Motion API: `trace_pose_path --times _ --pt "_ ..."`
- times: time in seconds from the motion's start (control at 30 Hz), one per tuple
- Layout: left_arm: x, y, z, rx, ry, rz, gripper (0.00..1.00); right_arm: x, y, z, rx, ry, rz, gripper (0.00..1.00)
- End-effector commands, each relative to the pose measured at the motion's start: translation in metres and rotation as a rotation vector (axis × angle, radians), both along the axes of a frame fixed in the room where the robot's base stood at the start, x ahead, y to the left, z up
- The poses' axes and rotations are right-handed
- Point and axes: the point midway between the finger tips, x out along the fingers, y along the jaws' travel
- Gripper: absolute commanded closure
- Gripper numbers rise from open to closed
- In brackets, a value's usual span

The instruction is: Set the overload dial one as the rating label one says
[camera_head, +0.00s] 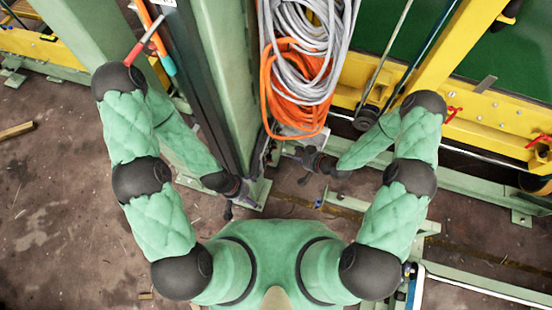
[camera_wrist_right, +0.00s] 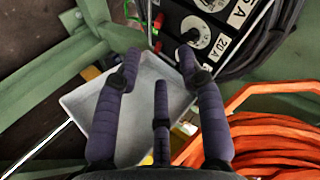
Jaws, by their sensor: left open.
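In the right wrist view, a white round overload dial (camera_wrist_right: 195,36) with tick marks sits on a black panel (camera_wrist_right: 172,12). White labels stand beside it; one reads 20 A (camera_wrist_right: 222,44), and another, further right (camera_wrist_right: 241,13), is only partly legible, ending in A. Which of them is rating label one I cannot tell. My right gripper (camera_wrist_right: 158,62) is open and empty, its right fingertip close to the dial; contact is unclear. In the head view it (camera_head: 308,165) is small, beneath the cables. My left gripper (camera_head: 238,194) is open beside the green post's foot.
A grey tray (camera_wrist_right: 75,102) lies behind the right fingers. Orange cable (camera_wrist_right: 275,140) is at lower right. In the head view, grey cable (camera_head: 318,20) and orange cable (camera_head: 275,75) coils hang at the green post (camera_head: 222,70). A yellow beam (camera_head: 485,110) runs at right.

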Motion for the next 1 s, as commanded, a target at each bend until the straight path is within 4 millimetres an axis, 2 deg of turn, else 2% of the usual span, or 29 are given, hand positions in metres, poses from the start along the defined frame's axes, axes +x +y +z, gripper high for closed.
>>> trace_pose_path --times 0.03,0.1,0.23,0.43,0.7,0.87,1.0 --pt "0.000 0.000 -0.007 0.000 0.000 0.000 0.00 0.010 0.001 -0.010 0.033 -0.068 0.027 0.60" --pt "0.000 0.000 -0.012 0.000 0.000 0.000 0.00 0.021 0.005 -0.013 0.082 -0.166 0.076 0.60" --pt "0.000 0.000 -0.020 0.000 0.000 0.000 0.00 0.028 0.010 -0.019 0.178 -0.332 0.179 0.60" --pt "0.000 0.000 -0.032 0.000 0.000 0.000 0.00 0.011 0.013 -0.028 0.326 -0.529 0.351 0.60" --pt "0.000 0.000 -0.038 0.000 0.000 0.000 0.00 -0.016 0.011 -0.035 0.424 -0.621 0.483 0.60" --pt "0.000 0.000 -0.040 0.000 0.000 0.000 0.00 -0.016 0.019 -0.035 0.434 -0.627 0.496 0.60" --pt "0.000 0.000 -0.044 0.000 0.000 0.000 0.00 -0.010 0.038 -0.035 0.434 -0.626 0.496 0.60"
